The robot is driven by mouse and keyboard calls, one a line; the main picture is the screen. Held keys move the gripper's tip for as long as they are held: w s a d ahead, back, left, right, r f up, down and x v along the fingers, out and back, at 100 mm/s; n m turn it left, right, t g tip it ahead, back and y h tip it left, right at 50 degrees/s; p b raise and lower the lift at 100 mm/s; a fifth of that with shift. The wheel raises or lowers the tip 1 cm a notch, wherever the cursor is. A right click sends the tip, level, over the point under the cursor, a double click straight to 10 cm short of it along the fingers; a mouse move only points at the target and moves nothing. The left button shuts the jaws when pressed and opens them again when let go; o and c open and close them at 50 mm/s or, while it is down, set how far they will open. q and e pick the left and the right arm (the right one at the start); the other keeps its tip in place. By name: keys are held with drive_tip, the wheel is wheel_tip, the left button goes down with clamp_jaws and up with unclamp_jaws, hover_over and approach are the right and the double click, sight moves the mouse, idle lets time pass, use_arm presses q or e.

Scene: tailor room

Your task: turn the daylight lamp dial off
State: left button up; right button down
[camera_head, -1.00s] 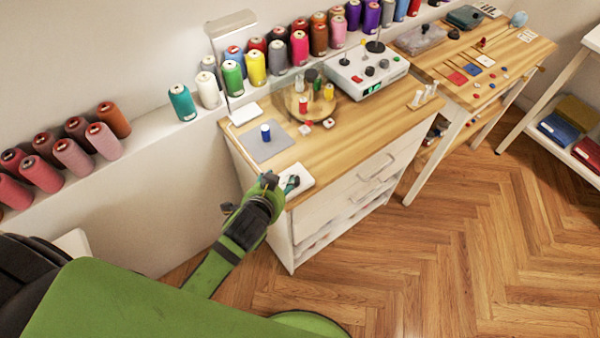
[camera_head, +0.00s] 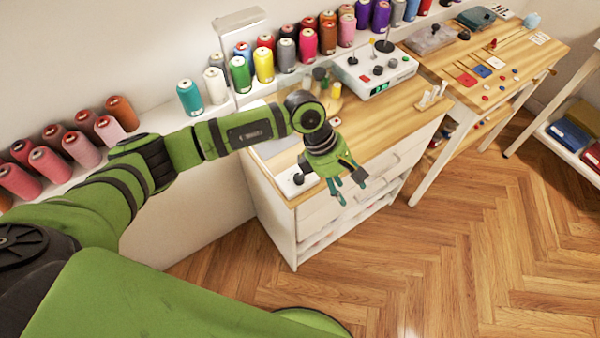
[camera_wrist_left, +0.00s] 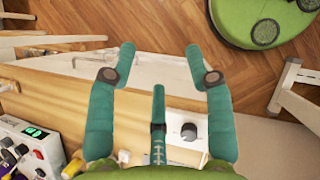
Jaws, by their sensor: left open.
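The dial (camera_wrist_left: 188,132) is a dark grey round knob on a white base (camera_wrist_left: 178,121). In the head view the dial (camera_head: 298,179) sits at the near left corner of the wooden cabinet top; its setting is too small to read. The lamp (camera_head: 238,20) has a pale head on a thin post at the cabinet's back left. My left gripper (camera_head: 347,188) is open and empty, to the right of the dial by the cabinet's front edge. Its teal fingers (camera_wrist_left: 160,62) spread apart in the wrist view, with the dial below their tips in the picture. My right gripper is not seen.
A white machine (camera_head: 375,72) with knobs and a green display stands at the cabinet's back right. Thread spools (camera_head: 264,65) line the wall ledge. Drawer handles (camera_head: 385,165) stick out from the cabinet front. The floor (camera_head: 480,230) in front is clear.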

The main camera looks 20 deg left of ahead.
sight(300, 177)
use_arm(q)
drive_tip(key=w+a+y, duration=0.1)
drive_tip(key=a+y, duration=0.1)
drive_tip(key=a, duration=0.1)
drive_tip(key=w+a+m+y, duration=0.1)
drive_tip(key=a, duration=0.3)
drive_tip(key=w+a+y, duration=0.1)
drive_tip(key=a+y, duration=0.1)
drive_tip(key=a, duration=0.2)
drive_tip(key=shift+w+a+f+t+y, duration=0.2)
drive_tip(key=shift+w+a+t+y, duration=0.1)
drive_tip(key=shift+w+t, duration=0.1)
drive_tip(key=shift+a+f, duration=0.15)
drive_tip(key=shift+a, duration=0.05)
wheel_tip(300, 177, down, 6)
drive_tip(key=shift+r+p, duration=0.15)
drive_tip(key=shift+p, duration=1)
drive_tip(key=shift+f, duration=0.45)
drive_tip(key=shift+s+d, duration=0.1)
clamp_jaws()
